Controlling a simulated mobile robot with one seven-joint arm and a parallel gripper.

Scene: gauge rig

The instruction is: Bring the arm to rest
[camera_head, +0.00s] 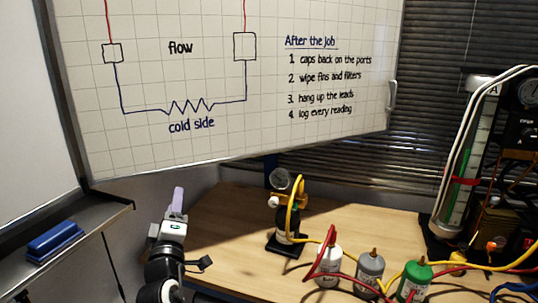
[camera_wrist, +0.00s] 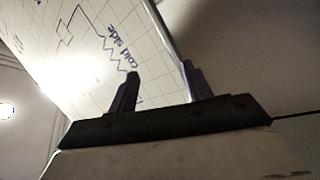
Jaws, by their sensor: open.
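My gripper (camera_head: 177,202) is raised at the lower left of the head view, left of the wooden table and in front of the whiteboard's lower edge. Its fingers point upward. In the wrist view my gripper (camera_wrist: 160,82) shows two dark fingers standing apart with nothing between them. Behind them is the whiteboard (camera_wrist: 85,45) with the "cold side" drawing. My arm runs down out of the head view at the bottom, so most of it is hidden.
A wooden table (camera_head: 225,225) holds a gauge on a stand (camera_head: 281,215), several bottles, and yellow and red leads. A rig with a tall column (camera_head: 463,150) stands at right. A blue eraser (camera_head: 54,240) lies on a ledge at left. The whiteboard (camera_head: 215,120) hangs behind.

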